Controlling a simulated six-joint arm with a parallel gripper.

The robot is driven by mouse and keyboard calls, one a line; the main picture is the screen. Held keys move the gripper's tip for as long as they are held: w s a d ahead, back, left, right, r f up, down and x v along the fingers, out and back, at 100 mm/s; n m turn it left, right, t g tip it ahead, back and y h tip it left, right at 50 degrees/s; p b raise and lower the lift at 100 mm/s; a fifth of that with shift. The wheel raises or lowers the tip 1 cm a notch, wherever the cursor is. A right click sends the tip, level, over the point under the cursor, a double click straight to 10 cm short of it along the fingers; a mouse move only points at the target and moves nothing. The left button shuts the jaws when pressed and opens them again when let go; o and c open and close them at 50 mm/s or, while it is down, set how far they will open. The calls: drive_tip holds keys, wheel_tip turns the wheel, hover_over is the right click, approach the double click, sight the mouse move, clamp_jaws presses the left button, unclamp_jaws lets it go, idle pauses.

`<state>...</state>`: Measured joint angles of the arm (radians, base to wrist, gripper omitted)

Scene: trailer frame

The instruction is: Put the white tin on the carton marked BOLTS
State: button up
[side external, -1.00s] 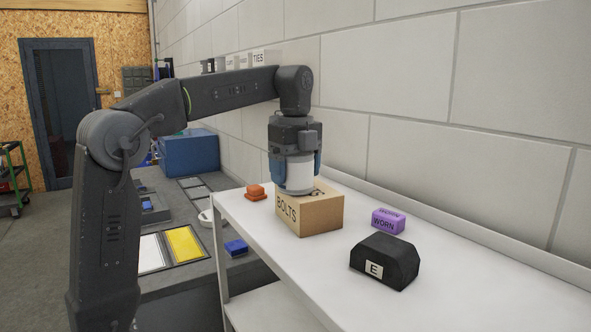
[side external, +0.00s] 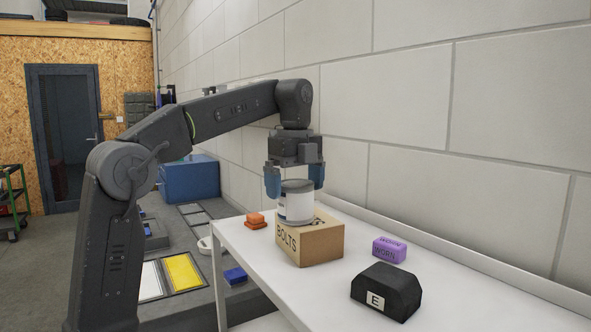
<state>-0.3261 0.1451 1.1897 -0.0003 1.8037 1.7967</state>
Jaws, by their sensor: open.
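The white tin (side external: 296,206) with a grey lid stands upright on top of the carton marked BOLTS (side external: 318,243). The carton sits on the white shelf top. My gripper (side external: 295,186) is open just above the tin, with its blue fingers apart on either side of the tin's upper part. A gap shows between the lid and the gripper body. Whether a finger still touches the tin I cannot tell.
An orange block (side external: 256,220) lies left of the carton on the white shelf (side external: 430,275). A purple block marked WORN (side external: 389,250) and a black block marked E (side external: 386,291) lie to the right. The wall runs close behind.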

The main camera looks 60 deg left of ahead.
sight(296, 183)
drive_tip(key=shift+r, duration=2.2)
